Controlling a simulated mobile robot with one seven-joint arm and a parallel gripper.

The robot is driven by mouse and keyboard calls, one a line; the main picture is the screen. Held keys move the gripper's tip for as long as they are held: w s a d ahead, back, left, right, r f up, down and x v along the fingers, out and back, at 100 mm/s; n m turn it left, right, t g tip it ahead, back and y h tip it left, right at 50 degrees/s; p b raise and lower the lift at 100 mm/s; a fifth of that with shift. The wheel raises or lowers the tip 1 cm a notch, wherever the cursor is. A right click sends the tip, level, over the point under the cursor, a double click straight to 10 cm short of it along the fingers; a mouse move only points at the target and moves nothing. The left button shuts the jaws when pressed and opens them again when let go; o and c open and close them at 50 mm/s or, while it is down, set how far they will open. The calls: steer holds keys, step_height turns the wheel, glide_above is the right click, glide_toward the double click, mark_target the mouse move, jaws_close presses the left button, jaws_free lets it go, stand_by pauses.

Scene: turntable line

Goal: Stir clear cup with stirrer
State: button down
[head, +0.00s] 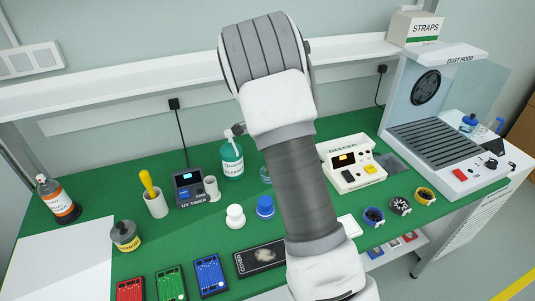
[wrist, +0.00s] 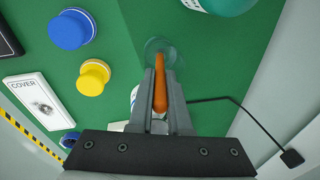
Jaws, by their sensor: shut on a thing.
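The clear cup (wrist: 153,46) stands on the green mat in the wrist view, just beyond my fingertips. In the head view only a sliver of the clear cup (head: 265,174) shows at the left edge of my arm. My gripper (wrist: 160,100) is shut on an orange stirrer (wrist: 160,90), which points toward the cup. The stirrer's far end overlaps the cup in the wrist view; I cannot tell whether it is inside or above it. In the head view my arm hides the gripper and stirrer.
A UV timer (head: 189,186) is at left, a white device (head: 350,164) at right.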

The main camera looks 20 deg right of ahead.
steer(key=p+v, duration=0.5)
steer(key=v, duration=0.2)
steer(key=shift+r, duration=0.4)
stand_by(0.8)
steer(key=p+v, duration=0.2)
steer(key=v, duration=0.1)
steer(key=p+v, duration=0.2)
steer(key=shift+w+d+r, duration=0.1)
steer(key=shift+w+d, duration=0.1)
steer(key=shift+w, duration=0.15)
